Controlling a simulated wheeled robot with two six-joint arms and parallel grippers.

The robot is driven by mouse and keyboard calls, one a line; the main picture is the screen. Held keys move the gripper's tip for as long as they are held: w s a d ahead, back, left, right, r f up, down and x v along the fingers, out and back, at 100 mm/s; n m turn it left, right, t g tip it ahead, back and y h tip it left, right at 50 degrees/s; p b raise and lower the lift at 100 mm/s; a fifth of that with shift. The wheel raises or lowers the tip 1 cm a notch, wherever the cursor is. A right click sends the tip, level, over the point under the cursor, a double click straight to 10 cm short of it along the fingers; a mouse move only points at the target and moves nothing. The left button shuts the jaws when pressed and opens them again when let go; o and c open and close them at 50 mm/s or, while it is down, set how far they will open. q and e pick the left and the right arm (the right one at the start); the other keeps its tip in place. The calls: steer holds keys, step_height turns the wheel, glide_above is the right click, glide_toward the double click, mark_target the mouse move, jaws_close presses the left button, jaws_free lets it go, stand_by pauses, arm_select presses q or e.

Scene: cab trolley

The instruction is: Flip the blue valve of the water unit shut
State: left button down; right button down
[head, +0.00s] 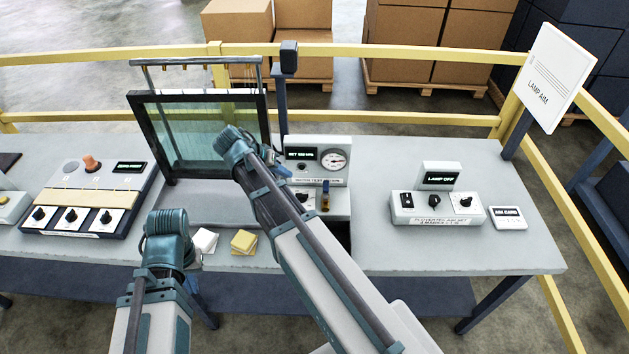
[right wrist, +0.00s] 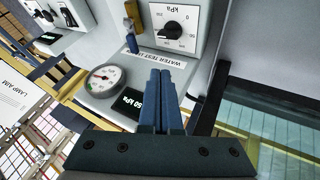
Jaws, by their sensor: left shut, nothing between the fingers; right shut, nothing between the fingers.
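The water unit (head: 300,181) stands on the table, with a round gauge and display on its upper panel. Its valve, with a brass body (head: 325,202) and a blue lever (head: 326,184), is at the lower front, right of the black pressure knob. In the right wrist view, the blue lever (right wrist: 131,43) points from the brass part toward the unit's label. My right gripper (right wrist: 168,75) is shut and empty in front of the unit, apart from the lever. My left gripper (head: 192,284) is shut near the table's front edge, its fingers mostly hidden.
A dark-framed glass panel (head: 151,135) stands left of the water unit. A box with several knobs (head: 60,196) is at far left. White and yellow blocks (head: 244,241) lie near the front edge. A lamp control box (head: 436,209) is at right. A yellow rail (head: 400,117) runs behind.

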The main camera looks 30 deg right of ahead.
mark_target(326, 190)
stand_by(0.3)
steer(key=b+x, duration=0.8)
steer(key=x, duration=0.2)
steer(key=shift+d+f+b, duration=0.15)
steer(key=shift+f+b, duration=0.2)
steer(key=shift+b, duration=0.05)
steer(key=shift+s+d+r+p, duration=0.2)
steer(key=shift+s+d, duration=0.15)
steer(key=shift+d, duration=0.15)
steer(key=shift+s+d+r+p, duration=0.2)
steer(key=shift+s+d, duration=0.2)
steer(key=shift+d, duration=0.1)
steer(key=shift+s+d, duration=0.3)
steer(key=shift+d, duration=0.3)
